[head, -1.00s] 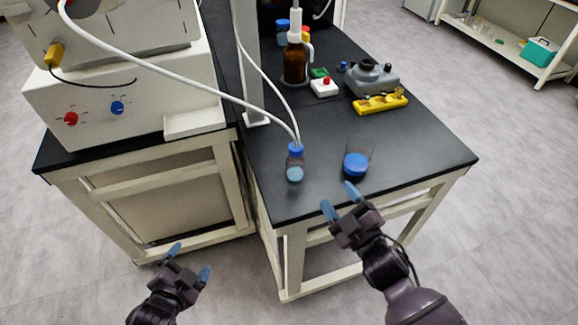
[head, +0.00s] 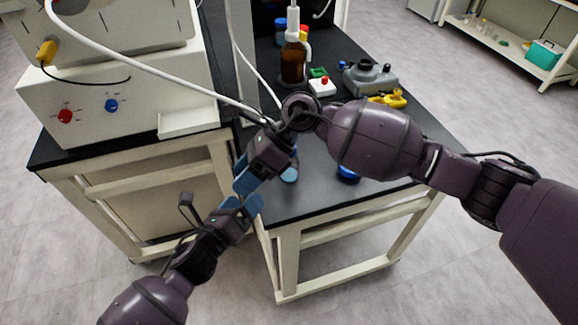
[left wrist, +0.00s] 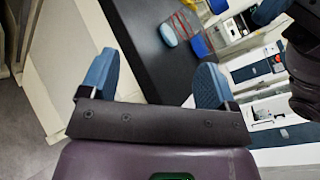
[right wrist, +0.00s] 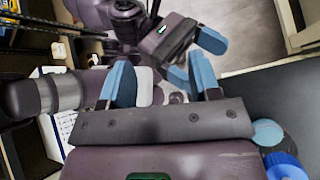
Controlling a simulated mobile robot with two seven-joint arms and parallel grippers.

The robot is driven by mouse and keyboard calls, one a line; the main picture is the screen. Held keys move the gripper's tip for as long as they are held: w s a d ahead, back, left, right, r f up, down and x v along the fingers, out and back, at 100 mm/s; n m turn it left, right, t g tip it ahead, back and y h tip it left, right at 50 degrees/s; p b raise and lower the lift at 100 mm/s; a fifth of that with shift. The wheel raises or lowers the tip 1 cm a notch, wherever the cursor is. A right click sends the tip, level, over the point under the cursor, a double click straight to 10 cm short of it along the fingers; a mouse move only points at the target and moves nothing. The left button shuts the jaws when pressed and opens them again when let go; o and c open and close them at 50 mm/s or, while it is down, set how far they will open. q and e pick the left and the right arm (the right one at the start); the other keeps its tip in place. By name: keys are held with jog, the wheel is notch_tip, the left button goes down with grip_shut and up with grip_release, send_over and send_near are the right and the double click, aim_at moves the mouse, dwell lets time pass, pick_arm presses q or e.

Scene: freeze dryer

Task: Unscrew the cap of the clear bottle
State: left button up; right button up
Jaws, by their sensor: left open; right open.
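A small bottle with pale blue contents (head: 290,174) stands near the table's front left edge. My right arm mostly hides it in the head view. It also shows in the left wrist view (left wrist: 168,35). To its right is a clear vessel with a blue part (head: 348,173), mostly hidden by my right arm; the blue part shows in the right wrist view (right wrist: 285,165). Which one is the clear bottle I cannot tell. My right gripper (head: 243,180) is open and empty, left of the small bottle. My left gripper (head: 242,205) is open and empty, close to the right gripper's fingers.
A brown bottle (head: 293,62), a white box with a red knob (head: 322,86) and a grey device (head: 371,79) stand farther back on the black table (head: 312,205). White tubing (head: 160,72) crosses above the left side. A white machine (head: 120,100) stands left.

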pick_arm(q)
jog(key=d+m+h, duration=0.1)
jog(key=m, duration=0.2)
jog(key=w+d+r+m, duration=0.1)
jog(key=m, duration=0.2)
jog(key=w+d+r+m+h, duration=0.1)
jog(key=d+m, duration=0.1)
jog(key=m, duration=0.1)
jog(key=shift+w+r+m+g+h, duration=0.1)
jog(key=shift+w+m+g+h, duration=0.2)
jog(key=shift+g, duration=0.1)
pick_arm(e)
jog(key=w+d+r+n+t+h, duration=0.1)
jog(key=w+d+h, duration=0.2)
jog(key=w+d+r+n+t+h, duration=0.1)
jog(key=w+d+r+t+h, duration=0.1)
jog(key=w+h, duration=0.1)
jog(key=w+d+r+n+t+h, duration=0.1)
jog(key=w+d+t+h, duration=0.1)
jog(key=w, duration=0.3)
jog(key=shift+w+d+r+n+h, duration=0.15)
jog(key=shift+d+n+h, duration=0.1)
jog(key=shift+d, duration=0.15)
jog(key=shift+w+d+r+n+h, duration=0.15)
jog(key=shift+d+h, duration=0.1)
jog(key=shift+d, duration=0.15)
pick_arm(q)
jog(key=x, duration=1)
jog(key=shift+w+d, duration=0.2)
jog(key=shift+d, duration=0.15)
